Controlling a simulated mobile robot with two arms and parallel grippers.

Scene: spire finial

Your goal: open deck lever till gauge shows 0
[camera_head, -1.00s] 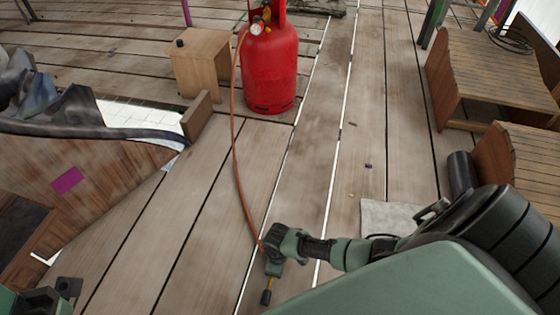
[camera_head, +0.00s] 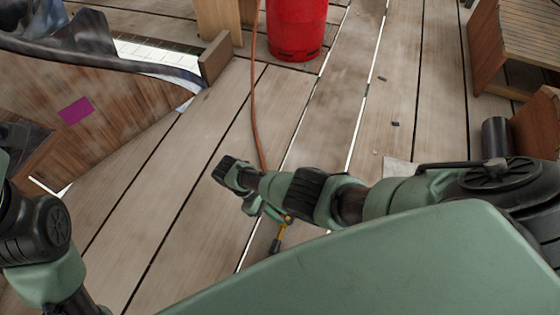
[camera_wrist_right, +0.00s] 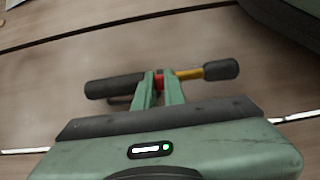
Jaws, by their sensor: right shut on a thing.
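My right gripper (camera_head: 273,213) is low over the deck, near the bottom centre of the head view. In the right wrist view its fingers (camera_wrist_right: 160,84) are shut on the middle of a torch-like tool (camera_wrist_right: 206,73) with a black grip, a red and brass middle and a black end. In the head view the tool (camera_head: 278,240) shows partly below my wrist. I make out no deck lever and no gauge now. Part of my left arm shows at the left edge; its fingertips are not visible.
An orange hose (camera_head: 254,105) runs from beside a red gas bottle (camera_head: 296,28) towards my right gripper. A wooden stand (camera_head: 218,18) is left of the bottle. A curved wooden structure (camera_head: 110,120) fills the left; wooden furniture (camera_head: 515,42) is at right.

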